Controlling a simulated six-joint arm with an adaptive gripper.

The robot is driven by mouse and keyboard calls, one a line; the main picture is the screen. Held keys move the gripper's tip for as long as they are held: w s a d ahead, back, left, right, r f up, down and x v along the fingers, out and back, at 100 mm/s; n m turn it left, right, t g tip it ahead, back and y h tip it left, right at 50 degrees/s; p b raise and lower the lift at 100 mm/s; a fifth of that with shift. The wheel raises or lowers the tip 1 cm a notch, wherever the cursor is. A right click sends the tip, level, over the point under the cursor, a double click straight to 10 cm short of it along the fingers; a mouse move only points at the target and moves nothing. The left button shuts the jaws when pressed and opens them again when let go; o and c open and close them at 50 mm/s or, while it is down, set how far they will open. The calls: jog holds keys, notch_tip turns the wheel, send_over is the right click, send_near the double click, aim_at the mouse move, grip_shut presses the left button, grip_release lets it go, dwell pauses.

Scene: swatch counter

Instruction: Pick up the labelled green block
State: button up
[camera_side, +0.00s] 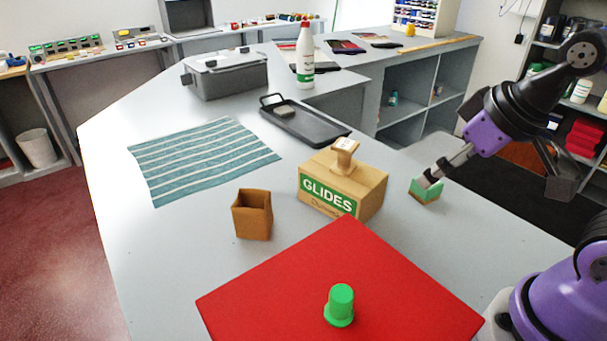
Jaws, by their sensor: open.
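A small green block (423,195) with a tan lower edge sits on the grey counter, right of the wooden box. I cannot make out a label on it from here. My gripper (430,180) reaches down from the right, with its fingertips right at the block's top. The jaws are open.
A red mat (255,295) at the front bears a green peg-like piece (341,303). An open brown box (252,222) stands left of the wooden box.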

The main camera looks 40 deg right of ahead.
dwell(0.3)
jog(key=shift+o, duration=0.5)
